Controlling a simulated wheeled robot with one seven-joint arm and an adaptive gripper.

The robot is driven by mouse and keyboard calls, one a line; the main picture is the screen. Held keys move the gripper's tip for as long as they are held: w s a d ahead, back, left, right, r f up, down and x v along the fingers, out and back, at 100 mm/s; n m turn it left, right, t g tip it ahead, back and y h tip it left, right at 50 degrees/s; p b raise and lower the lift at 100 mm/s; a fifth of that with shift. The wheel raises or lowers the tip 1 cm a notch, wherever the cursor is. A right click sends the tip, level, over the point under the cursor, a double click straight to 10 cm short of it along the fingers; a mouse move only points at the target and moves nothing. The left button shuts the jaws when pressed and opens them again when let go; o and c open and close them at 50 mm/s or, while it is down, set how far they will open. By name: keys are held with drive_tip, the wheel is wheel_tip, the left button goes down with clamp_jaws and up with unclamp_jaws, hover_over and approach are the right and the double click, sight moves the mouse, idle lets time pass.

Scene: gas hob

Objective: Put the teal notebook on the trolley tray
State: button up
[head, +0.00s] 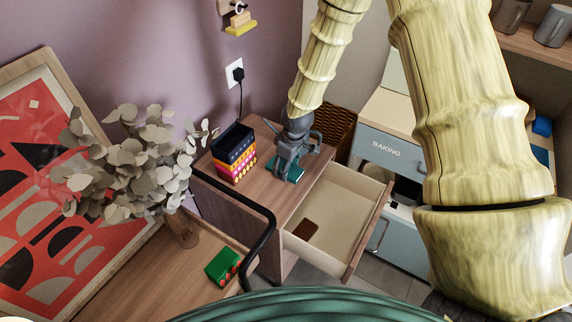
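The teal notebook (297,175) lies on the wooden top of a drawer cabinet (258,200), near its edge beside the open drawer. My gripper (285,173) points down right at the notebook and covers much of it. I cannot tell whether the fingers are shut on it or only close over it. The trolley tray (130,275) appears to be the wooden surface at lower left, with a black rail handle (262,235) at its right end.
A stack of colourful boxes (234,155) stands left of my gripper. The open drawer (335,215) holds a brown item (306,230). On the tray are a leafy vase (182,230) and a green box with red spots (222,266). Bare wood lies left of the green box.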

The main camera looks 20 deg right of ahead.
drive_tip(key=shift+f, duration=0.1)
drive_tip(key=o, duration=1)
drive_tip(key=shift+o, duration=0.2)
